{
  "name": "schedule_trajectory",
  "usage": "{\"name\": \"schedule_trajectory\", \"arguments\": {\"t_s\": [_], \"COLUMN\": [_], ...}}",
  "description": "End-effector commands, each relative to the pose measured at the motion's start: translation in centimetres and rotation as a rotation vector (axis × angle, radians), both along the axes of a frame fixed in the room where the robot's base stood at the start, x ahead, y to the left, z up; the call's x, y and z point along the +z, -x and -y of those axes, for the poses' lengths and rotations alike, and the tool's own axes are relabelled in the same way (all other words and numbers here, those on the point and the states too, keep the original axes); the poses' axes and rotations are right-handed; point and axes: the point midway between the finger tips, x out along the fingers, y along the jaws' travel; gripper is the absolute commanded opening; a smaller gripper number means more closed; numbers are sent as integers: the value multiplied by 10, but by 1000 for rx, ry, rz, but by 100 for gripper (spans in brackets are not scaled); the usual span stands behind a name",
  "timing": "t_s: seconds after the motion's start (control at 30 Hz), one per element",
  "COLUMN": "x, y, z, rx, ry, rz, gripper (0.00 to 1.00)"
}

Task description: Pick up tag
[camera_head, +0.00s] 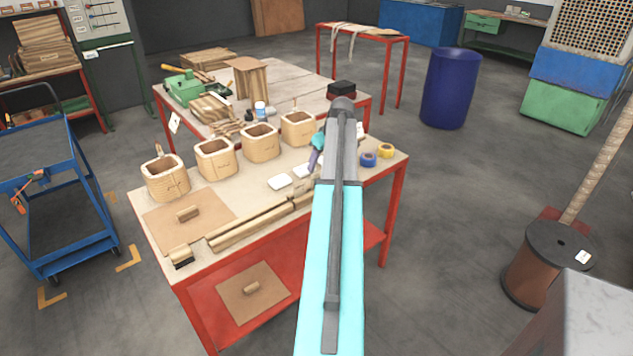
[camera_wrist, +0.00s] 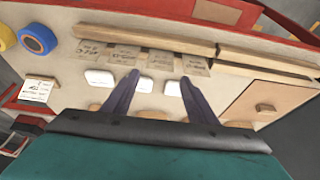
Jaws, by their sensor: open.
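Several thin paper tags with handwriting lie in a row on the work table (camera_head: 140,205) in the wrist view: a left one (camera_wrist: 90,51), a second (camera_wrist: 124,54), a third (camera_wrist: 160,63) and a right one (camera_wrist: 194,69). In the wrist view, my gripper (camera_wrist: 160,76) is open, its two purple fingers spread over the table with nothing held between them. White rounded pieces (camera_wrist: 145,85) lie near and between the fingertips. In the head view, my gripper (camera_head: 314,160) is over the table's right part, and my arm hides some of the tabletop.
Wooden strips (camera_head: 245,226) lie along the front edge, and blue (camera_head: 369,159) and yellow (camera_head: 386,150) tape rolls at the right. A board (camera_head: 190,228) with a wooden handle lies at left. Another white tag (camera_wrist: 36,91) is beyond the left finger.

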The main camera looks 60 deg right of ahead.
Motion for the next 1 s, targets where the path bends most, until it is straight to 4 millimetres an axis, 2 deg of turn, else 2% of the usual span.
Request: {"name": "schedule_trajectory", "arguments": {"t_s": [0.2,0.73,1.0], "x": [-16,-21,-39], "y": [-7,-9,-14], "z": [2,2,4], "rx": [1,2,2], "ry": [0,1,0], "rz": [0,0,-1], "gripper": [52,52,52]}}
